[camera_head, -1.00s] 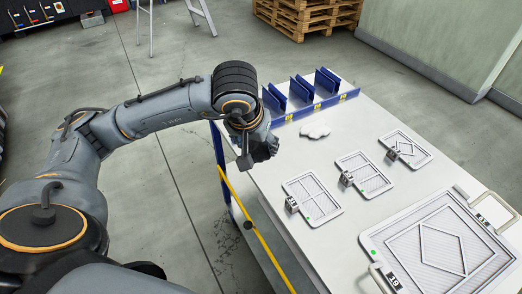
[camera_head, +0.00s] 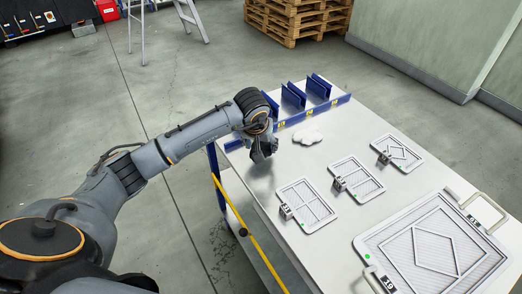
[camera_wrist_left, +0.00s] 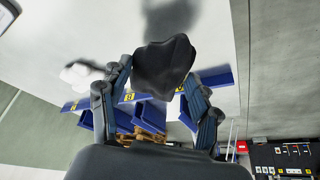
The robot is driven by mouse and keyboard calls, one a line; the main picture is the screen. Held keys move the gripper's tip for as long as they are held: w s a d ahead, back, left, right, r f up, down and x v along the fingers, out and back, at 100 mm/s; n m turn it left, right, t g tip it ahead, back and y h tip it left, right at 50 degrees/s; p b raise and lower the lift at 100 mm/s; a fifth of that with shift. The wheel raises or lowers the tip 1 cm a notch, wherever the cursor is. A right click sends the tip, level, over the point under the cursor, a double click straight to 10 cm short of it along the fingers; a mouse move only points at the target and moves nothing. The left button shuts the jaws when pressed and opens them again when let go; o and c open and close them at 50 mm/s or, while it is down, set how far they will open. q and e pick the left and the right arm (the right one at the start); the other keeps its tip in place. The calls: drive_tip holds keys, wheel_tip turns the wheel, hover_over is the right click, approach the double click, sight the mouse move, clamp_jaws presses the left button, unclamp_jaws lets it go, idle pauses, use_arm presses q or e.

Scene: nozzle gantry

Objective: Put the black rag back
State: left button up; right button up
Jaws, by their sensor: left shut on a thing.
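In the head view the rag is hard to tell from the dark fingers. My right gripper is in neither view.
A white rag (camera_head: 307,136) lies on the table by a blue slotted rack (camera_head: 293,98) at the far edge. Several framed panels with tags, such as the large one (camera_head: 372,243), cover the right side. A yellow bar (camera_head: 250,240) runs along the left side. Pallets (camera_head: 297,20) stand behind.

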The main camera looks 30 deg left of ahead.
sight(261, 148)
use_arm(q)
drive_tip(key=f+p, duration=0.1)
drive_tip(key=f, duration=0.2)
drive_tip(key=shift+w+f, duration=0.15)
drive_tip(key=shift+w, duration=0.05)
drive_tip(key=shift+f, duration=0.2)
drive_tip(key=shift+f, duration=0.2)
drive_tip(key=o, duration=1.1)
drive_tip(key=shift+r, duration=0.15)
